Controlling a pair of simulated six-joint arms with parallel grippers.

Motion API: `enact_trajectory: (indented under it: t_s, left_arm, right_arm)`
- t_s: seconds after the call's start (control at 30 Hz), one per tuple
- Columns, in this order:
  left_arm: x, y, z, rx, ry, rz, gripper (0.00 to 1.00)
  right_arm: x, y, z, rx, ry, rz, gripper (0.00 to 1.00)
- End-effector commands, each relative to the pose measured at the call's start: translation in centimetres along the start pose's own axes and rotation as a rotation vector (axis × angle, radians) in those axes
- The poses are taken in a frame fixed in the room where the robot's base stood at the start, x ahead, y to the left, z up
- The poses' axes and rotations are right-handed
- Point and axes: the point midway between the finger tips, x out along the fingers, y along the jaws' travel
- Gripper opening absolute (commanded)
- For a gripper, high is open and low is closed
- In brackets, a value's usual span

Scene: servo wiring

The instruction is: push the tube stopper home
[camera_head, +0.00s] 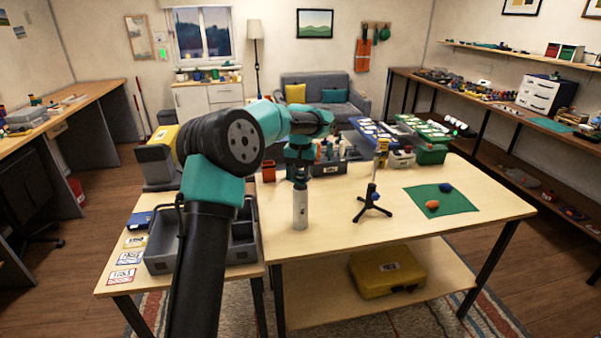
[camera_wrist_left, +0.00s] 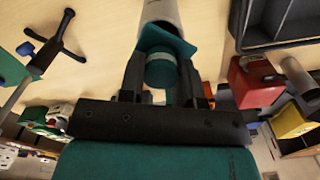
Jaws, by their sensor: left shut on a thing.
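A pale grey-white cylinder (camera_head: 300,208), which looks like the tube, stands upright near the table's front left edge. It also shows at the top of the left wrist view (camera_wrist_left: 160,12). My left gripper (camera_head: 299,180) points down over its upper end. In the left wrist view its fingers are shut on a round teal piece (camera_wrist_left: 160,70), which looks like the stopper, in line with the tube. A flat teal part (camera_wrist_left: 167,41) lies between them and hides the joint, so I cannot tell how deep the stopper sits. My right gripper is not in view.
A black tripod stand (camera_head: 372,205) with a blue knob and a tall yellow-topped piece stands to the right. A green mat (camera_head: 455,204) holds an orange and a blue lump. A grey tray (camera_head: 160,262) is at left. Bins line the back; the table's front middle is clear.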

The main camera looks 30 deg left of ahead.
Motion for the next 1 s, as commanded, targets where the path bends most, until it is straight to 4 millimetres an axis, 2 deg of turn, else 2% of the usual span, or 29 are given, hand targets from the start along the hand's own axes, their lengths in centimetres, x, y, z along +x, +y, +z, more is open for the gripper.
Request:
enact_trajectory:
  t_s: [1.0]
  left_arm:
    - [1.2, 0.0, 0.0, 0.000, 0.000, 0.000, 0.09]
  right_arm:
    - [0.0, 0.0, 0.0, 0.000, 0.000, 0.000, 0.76]
